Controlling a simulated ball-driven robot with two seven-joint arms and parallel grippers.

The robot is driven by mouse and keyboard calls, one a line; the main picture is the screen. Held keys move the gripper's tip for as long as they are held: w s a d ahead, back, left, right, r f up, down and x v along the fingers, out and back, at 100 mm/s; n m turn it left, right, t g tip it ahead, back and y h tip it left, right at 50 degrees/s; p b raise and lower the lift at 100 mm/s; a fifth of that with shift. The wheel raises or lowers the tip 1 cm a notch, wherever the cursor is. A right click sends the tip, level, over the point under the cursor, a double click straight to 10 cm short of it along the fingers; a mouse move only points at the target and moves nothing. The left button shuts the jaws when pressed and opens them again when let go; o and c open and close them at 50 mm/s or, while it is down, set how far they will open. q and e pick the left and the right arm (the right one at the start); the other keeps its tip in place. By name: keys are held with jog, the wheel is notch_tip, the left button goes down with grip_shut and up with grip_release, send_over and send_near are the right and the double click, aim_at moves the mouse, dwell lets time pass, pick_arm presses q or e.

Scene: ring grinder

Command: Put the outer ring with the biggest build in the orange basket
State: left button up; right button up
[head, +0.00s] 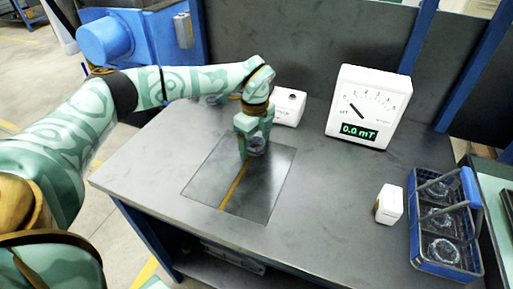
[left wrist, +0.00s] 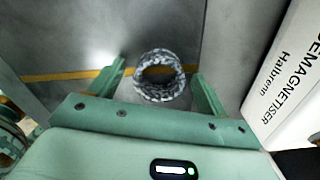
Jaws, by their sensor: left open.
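A grey, mottled metal ring (left wrist: 160,93) shows in the left wrist view, between the two green fingers of my left gripper (left wrist: 157,72). A gap shows on each side of it, so the fingers are not closed on it. In the head view my left gripper (head: 254,150) is open and points down over the far part of a dark plate (head: 262,190) with a yellow stripe. How much build the ring carries cannot be told. No orange basket shows. My right gripper is not in view.
A blue basket (head: 447,268) with several ring-like things in its compartments stands at the right. A small white box (head: 389,205) is left of it. A white meter (head: 366,107) reads 0.0 mT. A white demagnetiser (head: 289,106) stands close behind my left gripper. The table's front is clear.

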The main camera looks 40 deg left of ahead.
pick_arm(q)
jog(key=shift+r, duration=0.15)
jog(key=shift+c, duration=0.4)
jog(key=c, duration=1.2)
jog(key=shift+r, duration=0.1)
